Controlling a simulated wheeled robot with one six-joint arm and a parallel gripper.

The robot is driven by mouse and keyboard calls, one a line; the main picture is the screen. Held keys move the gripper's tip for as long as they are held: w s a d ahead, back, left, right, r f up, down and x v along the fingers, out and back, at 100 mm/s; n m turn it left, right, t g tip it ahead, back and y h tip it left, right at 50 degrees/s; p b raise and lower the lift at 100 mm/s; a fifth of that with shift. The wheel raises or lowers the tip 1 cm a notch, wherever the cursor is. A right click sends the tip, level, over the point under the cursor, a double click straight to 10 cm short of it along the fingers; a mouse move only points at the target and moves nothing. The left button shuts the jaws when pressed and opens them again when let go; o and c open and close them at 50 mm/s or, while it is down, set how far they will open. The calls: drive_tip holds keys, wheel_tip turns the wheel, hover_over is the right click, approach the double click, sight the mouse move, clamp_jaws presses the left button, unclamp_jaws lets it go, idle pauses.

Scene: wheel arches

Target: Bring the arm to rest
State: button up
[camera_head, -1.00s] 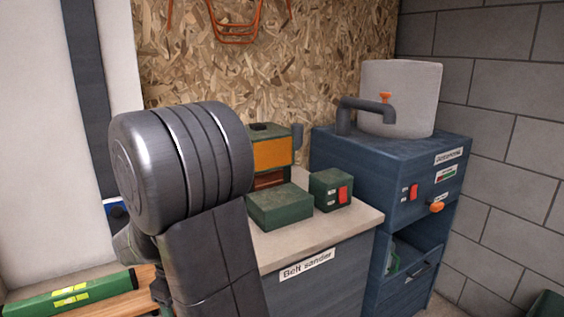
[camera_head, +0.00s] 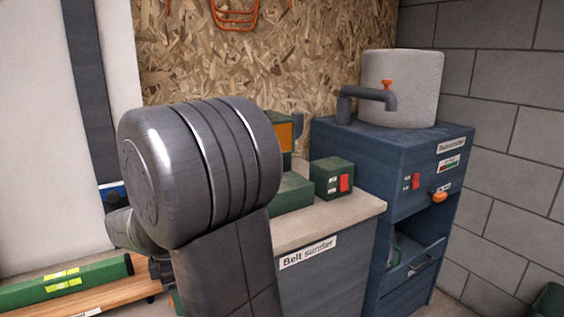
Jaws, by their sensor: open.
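My arm fills the left middle of the head view, with a large dark grey rounded joint (camera_head: 200,172) and a dark link below it (camera_head: 228,270). A smaller part of my arm shows behind the joint on its left. My gripper cannot be made out; the arm hides that area. The arm stands in front of the belt sander bench and covers part of it.
A bench labelled "Belt sander" (camera_head: 335,212) carries a green machine and a green switch box (camera_head: 332,178). A blue cabinet (camera_head: 405,150) with a grey drum (camera_head: 402,88) stands right. A green spirit level (camera_head: 65,284) lies on a wooden surface (camera_head: 112,294) at left.

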drive_tip(key=shift+n+b, duration=0.4)
drive_tip(key=shift+n, duration=0.4)
drive_tip(key=shift+r, duration=0.45)
drive_tip(key=shift+f, duration=0.1)
